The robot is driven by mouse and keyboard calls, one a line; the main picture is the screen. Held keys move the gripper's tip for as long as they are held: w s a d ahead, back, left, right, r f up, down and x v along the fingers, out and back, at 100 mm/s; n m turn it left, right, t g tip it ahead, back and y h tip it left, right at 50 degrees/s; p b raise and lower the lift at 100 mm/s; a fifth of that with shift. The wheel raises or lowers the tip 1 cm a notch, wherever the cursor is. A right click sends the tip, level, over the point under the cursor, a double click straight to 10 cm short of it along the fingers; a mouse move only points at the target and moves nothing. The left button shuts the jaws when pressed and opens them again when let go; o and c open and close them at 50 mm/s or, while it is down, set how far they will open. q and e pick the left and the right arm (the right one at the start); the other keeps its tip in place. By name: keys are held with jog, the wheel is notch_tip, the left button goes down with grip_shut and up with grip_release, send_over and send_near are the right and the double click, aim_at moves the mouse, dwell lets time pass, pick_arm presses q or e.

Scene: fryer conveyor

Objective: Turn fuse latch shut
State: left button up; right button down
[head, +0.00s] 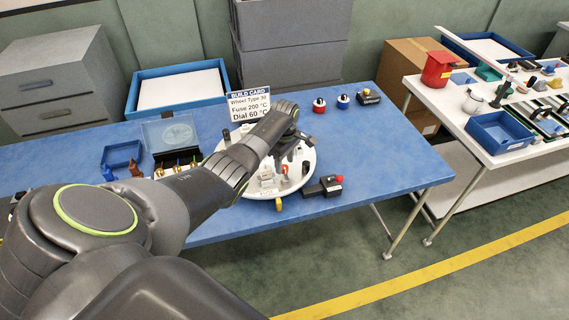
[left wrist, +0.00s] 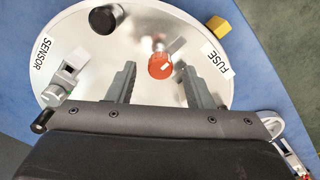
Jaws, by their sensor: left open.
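My left gripper (head: 290,148) reaches over a round pale plate (head: 257,191) on the blue table. In the left wrist view the gripper (left wrist: 160,78) is open, its two dark fingers pointing at the plate (left wrist: 70,95). A red-orange round part (left wrist: 160,65) lies between the fingertips, with visible gaps on both sides. A small grey metal piece (left wrist: 179,45) sticks out beside the red part; I cannot tell for certain that it is the fuse latch. The FUSE label (left wrist: 217,60) is to the right. My arm hides part of the plate in the head view.
A SENSOR label (left wrist: 46,53), a grey-white fitting (left wrist: 65,80) and a black knob (left wrist: 103,20) are on the plate. A build card (head: 249,104) reads Fuse 200 °C. A black block with a red top (head: 327,186) stands near the plate's right edge.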

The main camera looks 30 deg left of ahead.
pick_arm(q)
jog(key=shift+f, duration=0.7)
jog(key=c, duration=1)
